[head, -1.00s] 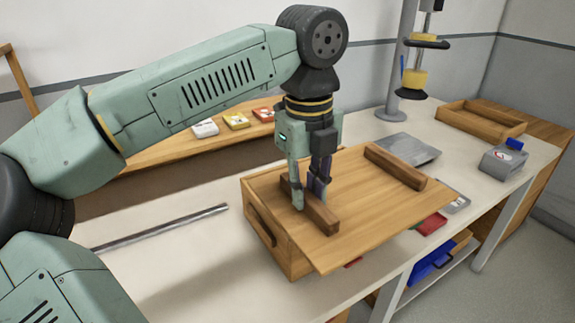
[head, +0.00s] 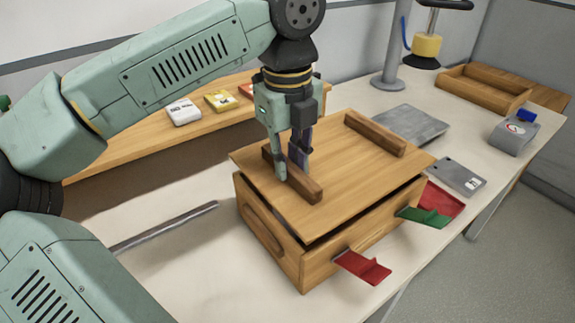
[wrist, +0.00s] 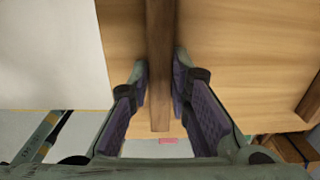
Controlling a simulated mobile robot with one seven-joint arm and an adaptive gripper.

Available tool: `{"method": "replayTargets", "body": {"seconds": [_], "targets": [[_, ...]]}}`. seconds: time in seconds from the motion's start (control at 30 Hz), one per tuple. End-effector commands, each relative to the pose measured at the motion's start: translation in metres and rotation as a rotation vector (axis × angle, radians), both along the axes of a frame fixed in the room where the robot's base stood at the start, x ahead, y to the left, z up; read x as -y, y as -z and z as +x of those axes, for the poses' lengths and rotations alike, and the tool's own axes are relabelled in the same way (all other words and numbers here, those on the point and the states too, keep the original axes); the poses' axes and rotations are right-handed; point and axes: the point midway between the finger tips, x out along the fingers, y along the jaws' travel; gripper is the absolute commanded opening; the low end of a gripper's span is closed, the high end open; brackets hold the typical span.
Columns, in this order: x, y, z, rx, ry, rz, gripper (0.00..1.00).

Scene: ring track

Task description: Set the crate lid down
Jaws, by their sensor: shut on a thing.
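The crate lid (head: 345,160) is a flat wooden board with two dark wooden bars across its top. My gripper (head: 293,174) is shut on the near-left bar (head: 308,190); the wrist view shows this bar (wrist: 160,60) between both fingers. The lid lies over the open top of the wooden crate (head: 325,268), slightly askew. A dark gap shows between lid and crate along the front side, so the lid is not flush there. The lid overhangs the back left. Whether it touches the crate's far rim is hidden.
A red tab (head: 362,266) and a green tab (head: 425,217) stick out at the crate's front. A grey plate (head: 410,125), a wooden tray (head: 485,88) and a grey block (head: 513,135) are further right. A metal bar (head: 165,226) lies left on the bench.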

Motion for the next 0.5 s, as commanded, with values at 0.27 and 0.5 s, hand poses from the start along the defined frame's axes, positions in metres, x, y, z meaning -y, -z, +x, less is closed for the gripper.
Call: {"method": "replayTargets", "body": {"seconds": [0.27, 0.5], "targets": [[-0.0002, 0.0157, -0.0032, 0.002, -0.008, -0.001, 0.0], [-0.0003, 0.0215, -0.003, 0.001, -0.008, 0.0, 0.0]]}}
